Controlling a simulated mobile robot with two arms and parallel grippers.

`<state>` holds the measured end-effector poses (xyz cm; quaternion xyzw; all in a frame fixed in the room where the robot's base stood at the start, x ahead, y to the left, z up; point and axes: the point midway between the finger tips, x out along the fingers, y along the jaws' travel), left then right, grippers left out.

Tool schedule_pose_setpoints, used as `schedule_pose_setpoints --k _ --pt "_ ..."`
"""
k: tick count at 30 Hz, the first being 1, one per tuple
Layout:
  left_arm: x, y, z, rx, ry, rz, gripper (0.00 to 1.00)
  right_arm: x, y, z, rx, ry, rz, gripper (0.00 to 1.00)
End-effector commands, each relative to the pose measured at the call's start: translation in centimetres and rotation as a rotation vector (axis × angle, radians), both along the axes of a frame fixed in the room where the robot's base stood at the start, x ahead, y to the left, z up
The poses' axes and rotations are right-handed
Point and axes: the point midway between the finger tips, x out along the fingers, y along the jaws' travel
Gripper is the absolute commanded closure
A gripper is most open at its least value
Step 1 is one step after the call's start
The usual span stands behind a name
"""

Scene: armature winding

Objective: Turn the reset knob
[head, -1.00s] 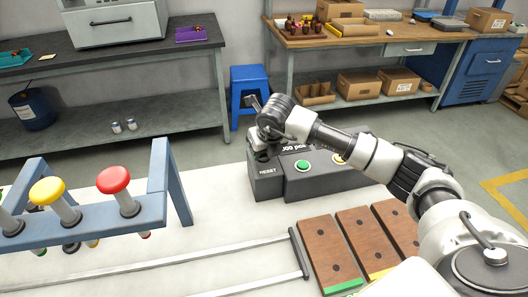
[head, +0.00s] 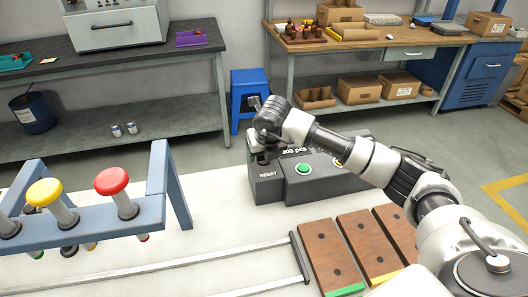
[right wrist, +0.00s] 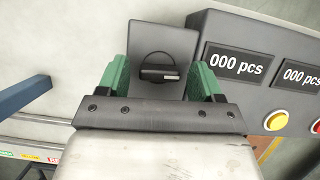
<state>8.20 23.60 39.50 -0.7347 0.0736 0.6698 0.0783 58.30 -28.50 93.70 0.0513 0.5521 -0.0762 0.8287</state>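The reset knob (right wrist: 158,72) is a dark round dial with a raised bar that lies roughly level across the right wrist view. It sits on a dark square face at the left end of the counter box (head: 325,180), above the RESET label (head: 268,175). My right gripper (right wrist: 159,77) is open, with one green finger on each side of the knob and a visible gap on both sides. In the head view my right gripper (head: 262,153) is over the RESET end of the box and hides the knob. My left gripper is not in view.
The box carries a green button (head: 303,169), a yellow button (right wrist: 276,120) and displays (right wrist: 236,64) reading "000 pcs". A blue rack (head: 90,222) with coloured-top plungers stands left. Wooden blocks (head: 330,255) and a metal rail (head: 200,266) lie in front.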

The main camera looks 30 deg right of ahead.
Motion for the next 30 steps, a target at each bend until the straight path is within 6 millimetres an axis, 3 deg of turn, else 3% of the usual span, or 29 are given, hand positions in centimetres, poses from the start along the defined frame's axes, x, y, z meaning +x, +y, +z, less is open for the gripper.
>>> schedule_pose_setpoints --k 11,24,30 --pt "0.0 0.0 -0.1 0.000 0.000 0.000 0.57 -0.2 0.0 0.4 0.000 0.002 0.002 0.30" --pt "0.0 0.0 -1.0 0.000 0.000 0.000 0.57 -3.2 0.6 7.7 -0.001 -0.002 0.002 0.30" --pt "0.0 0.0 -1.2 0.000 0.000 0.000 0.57 -4.0 0.7 9.6 0.000 0.000 0.001 0.30"
